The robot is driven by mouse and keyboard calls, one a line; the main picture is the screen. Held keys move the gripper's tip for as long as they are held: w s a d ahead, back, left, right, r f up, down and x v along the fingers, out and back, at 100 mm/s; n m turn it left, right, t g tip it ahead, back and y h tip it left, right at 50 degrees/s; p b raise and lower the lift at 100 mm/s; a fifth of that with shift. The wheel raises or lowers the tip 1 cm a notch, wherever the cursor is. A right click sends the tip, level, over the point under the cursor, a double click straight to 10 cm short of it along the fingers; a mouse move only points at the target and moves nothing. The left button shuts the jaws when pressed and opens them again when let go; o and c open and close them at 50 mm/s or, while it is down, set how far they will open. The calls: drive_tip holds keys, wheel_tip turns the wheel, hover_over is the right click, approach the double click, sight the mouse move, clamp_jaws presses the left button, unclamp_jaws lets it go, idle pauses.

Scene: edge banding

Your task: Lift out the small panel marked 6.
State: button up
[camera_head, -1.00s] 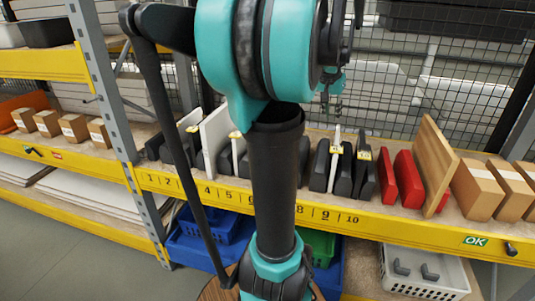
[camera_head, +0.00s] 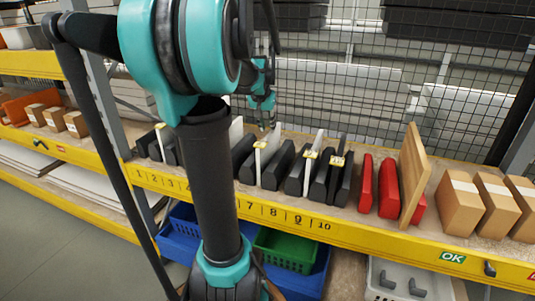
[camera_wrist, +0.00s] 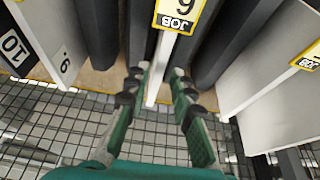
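In the wrist view my gripper (camera_wrist: 157,82) is open. Its two fingers stand apart, one on each side of a thin white panel's edge (camera_wrist: 160,72), with gaps visible. That panel carries a yellow-framed JOB tag (camera_wrist: 179,14); its numeral is cut off by the top edge, and I cannot tell 6 from 9. In the head view my gripper (camera_head: 262,104) hangs just above and behind a white panel (camera_head: 269,143) with a yellow tag, standing between dark blocks near slots 7 and 8. Contact between fingers and panel cannot be told.
Dark blocks (camera_head: 277,166) flank the panel closely. Other tagged panels (camera_head: 312,153) stand to the right, then red blocks (camera_head: 387,187), a wooden board (camera_head: 413,176) and cardboard boxes (camera_head: 467,203). Wire mesh (camera_head: 400,100) rises behind the shelf. My arm hides slots further left.

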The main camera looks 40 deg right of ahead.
sight(269, 135)
drive_tip(key=x, duration=0.6)
drive_tip(key=shift+d+f, duration=0.1)
drive_tip(key=shift+x, duration=2.65)
drive_tip(key=shift+w, duration=0.2)
clamp_jaws()
